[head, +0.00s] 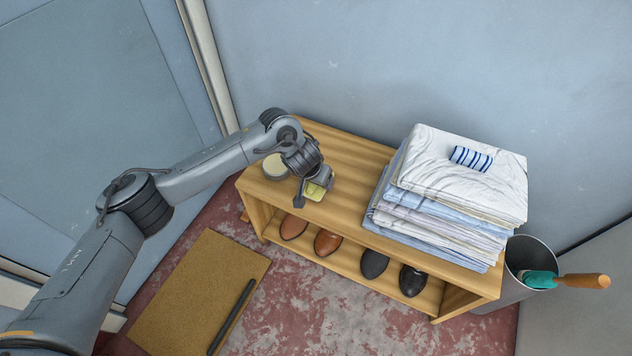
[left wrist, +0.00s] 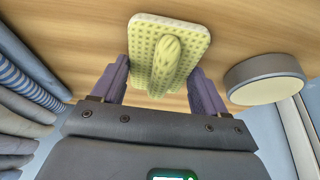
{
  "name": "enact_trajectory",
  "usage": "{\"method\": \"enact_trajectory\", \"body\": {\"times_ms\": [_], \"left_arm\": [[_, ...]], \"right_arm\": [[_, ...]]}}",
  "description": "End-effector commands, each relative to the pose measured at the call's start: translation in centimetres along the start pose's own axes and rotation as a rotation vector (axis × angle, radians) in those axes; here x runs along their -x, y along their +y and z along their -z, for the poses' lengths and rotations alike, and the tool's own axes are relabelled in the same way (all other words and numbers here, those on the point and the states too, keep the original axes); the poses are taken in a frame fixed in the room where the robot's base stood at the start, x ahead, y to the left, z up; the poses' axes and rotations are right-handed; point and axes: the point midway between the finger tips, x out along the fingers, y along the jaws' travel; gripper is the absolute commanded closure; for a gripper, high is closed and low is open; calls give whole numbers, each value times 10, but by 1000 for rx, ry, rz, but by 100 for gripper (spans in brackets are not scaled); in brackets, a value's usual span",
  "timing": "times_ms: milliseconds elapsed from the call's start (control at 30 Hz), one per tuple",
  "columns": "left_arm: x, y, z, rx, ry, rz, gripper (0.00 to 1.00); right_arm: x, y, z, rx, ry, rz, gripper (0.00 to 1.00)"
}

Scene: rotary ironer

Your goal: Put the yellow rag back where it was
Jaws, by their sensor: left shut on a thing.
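The yellow rag (head: 315,191) is at the front edge of the wooden bench top (head: 345,160), left of the middle. In the left wrist view the rag (left wrist: 145,35) is a dotted pale-yellow square with a raised ridge. My left gripper (head: 316,184) points down at the bench and is shut on this ridge; its purple fingers also show in the left wrist view (left wrist: 163,88). The flat part of the rag is close to the wood; I cannot tell whether it touches. My right gripper is not in view.
A round tin (head: 276,167) with a pale top stands just left of the gripper. A tall folded laundry stack (head: 445,215) with a striped roll (head: 471,158) fills the bench's right. Shoes (head: 328,242) sit on the lower shelf. A bin (head: 515,262) stands at the right.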

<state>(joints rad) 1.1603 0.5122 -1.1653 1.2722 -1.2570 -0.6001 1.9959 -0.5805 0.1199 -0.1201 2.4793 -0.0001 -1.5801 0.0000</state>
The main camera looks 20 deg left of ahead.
Motion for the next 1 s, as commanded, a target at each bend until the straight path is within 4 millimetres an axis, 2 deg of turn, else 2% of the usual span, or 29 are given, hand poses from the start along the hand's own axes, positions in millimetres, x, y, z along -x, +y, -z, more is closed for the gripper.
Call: {"method": "enact_trajectory", "body": {"times_ms": [400, 433, 600, 900, 1000], "left_arm": [[-4, 0, -1, 2, 0, -1, 55], [-4, 0, -2, 2, 1, -1, 25], [-4, 0, -1, 1, 1, -1, 1], [-4, 0, -1, 0, 1, -1, 1], [3, 0, 1, -1, 2, -1, 1]], "right_arm": [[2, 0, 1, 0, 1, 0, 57], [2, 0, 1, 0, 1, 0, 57], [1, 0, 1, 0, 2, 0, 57], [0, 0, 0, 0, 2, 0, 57], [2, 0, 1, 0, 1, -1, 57]]}}
